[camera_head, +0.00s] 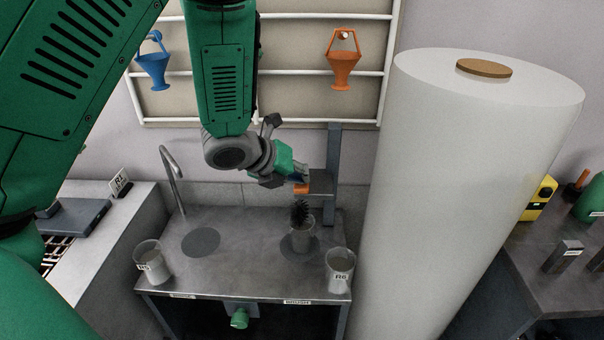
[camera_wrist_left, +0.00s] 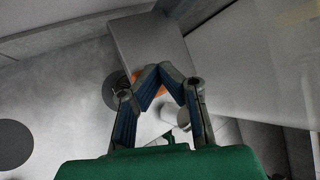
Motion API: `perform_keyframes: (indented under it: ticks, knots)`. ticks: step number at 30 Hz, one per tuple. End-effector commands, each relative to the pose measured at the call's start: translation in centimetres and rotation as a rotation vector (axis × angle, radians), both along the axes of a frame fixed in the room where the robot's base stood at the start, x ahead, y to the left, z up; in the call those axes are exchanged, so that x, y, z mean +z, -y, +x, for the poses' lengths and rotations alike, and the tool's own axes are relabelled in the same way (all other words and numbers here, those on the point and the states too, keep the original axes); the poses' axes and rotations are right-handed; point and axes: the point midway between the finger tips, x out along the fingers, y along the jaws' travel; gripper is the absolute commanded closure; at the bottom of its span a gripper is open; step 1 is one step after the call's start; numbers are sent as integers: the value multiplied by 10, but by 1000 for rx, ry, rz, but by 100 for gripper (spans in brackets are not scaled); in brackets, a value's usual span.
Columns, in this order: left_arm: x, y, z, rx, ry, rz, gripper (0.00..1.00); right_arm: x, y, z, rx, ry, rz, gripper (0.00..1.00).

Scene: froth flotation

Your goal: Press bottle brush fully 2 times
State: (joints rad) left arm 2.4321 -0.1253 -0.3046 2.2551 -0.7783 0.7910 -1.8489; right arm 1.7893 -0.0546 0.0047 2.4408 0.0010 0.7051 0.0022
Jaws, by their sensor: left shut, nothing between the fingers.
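The black bottle brush (camera_head: 300,211) stands upright in a clear cup (camera_head: 303,236) on a dark round disc at the right of the metal wash bench. A grey post (camera_head: 333,165) with a shelf-like arm rises behind it, and a small orange piece (camera_head: 302,188) sits just above the brush. My left gripper (camera_head: 302,176) is shut and empty, above the brush and close to the orange piece. In the left wrist view the fingertips (camera_wrist_left: 164,68) meet in front of the orange piece (camera_wrist_left: 148,88). Whether they touch it cannot be told.
Two beakers stand on the wash bench (camera_head: 225,260), one at the left (camera_head: 152,262) and one at the right (camera_head: 340,270). A curved tap (camera_head: 173,180) stands at the back left. A large white cylinder (camera_head: 465,200) stands right of the bench. Blue (camera_head: 153,68) and orange (camera_head: 343,70) funnels hang behind.

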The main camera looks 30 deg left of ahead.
Motion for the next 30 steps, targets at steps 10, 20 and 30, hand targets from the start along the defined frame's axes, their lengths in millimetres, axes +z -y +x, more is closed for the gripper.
perform_keyframes:
  ticks: [10, 20, 30]
  knots:
    - [-6, 0, 0, -1, -2, 0, 100, -4, 0, 0, 0, 0, 0, 60]
    - [-10, 0, 0, -1, -2, 0, 100, -8, 0, 0, 0, 0, 0, 60]
    - [-14, 0, -1, -1, -2, 0, 100, -11, 0, 0, 0, 0, 0, 60]
